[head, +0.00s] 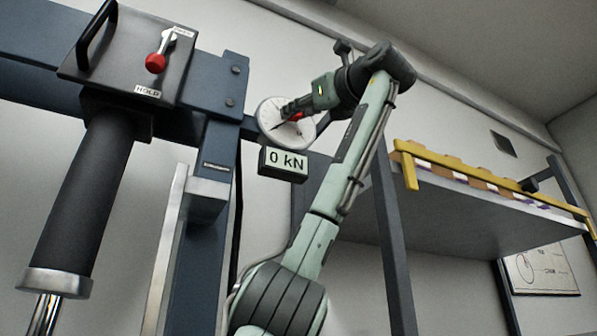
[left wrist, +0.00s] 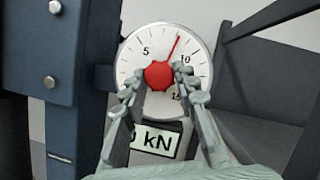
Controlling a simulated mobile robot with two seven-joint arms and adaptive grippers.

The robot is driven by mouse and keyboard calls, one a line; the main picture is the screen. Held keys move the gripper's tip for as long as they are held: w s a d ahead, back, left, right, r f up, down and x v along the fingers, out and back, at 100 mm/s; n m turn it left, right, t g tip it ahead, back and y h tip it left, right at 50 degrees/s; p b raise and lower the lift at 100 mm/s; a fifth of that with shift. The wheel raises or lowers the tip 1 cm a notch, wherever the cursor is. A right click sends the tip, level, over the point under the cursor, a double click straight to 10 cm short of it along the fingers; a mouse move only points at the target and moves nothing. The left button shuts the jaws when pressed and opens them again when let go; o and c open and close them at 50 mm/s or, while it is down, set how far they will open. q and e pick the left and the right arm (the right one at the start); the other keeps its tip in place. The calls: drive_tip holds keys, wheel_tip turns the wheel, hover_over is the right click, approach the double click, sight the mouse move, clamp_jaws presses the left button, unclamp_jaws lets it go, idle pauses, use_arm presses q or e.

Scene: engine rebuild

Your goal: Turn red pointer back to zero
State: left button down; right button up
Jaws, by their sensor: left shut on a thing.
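The round white gauge (head: 272,108) is mounted on the blue frame, above the "0 kN" display (head: 283,163). In the left wrist view the dial (left wrist: 136,60) shows the marks 5, 10 and 15. The red pointer (left wrist: 174,46) points up and right, between 5 and 10. A red knob (left wrist: 158,75) sits at the dial's centre. My left gripper (left wrist: 158,84) is shut on the red knob, one finger on each side. In the head view my left gripper (head: 287,113) is at the gauge's face and hides part of it. My right gripper is not in view.
A blue steel frame (head: 215,175) stands beside the gauge. A control box (head: 128,58) with a red-knobbed lever (head: 156,63) and a HOLD label is at upper left, above a black cylinder (head: 80,195). A shelf with a yellow rail (head: 470,178) is at right.

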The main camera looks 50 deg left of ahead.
use_arm(q)
drive_tip(key=shift+n+g, duration=0.4)
drive_tip(key=shift+n, duration=0.2)
drive_tip(key=c, duration=1.2)
unclamp_jaws()
drive_tip(key=shift+o, duration=0.2)
drive_tip(key=shift+d, duration=0.1)
drive_tip(key=v, duration=1.2)
drive_tip(key=shift+r, duration=0.1)
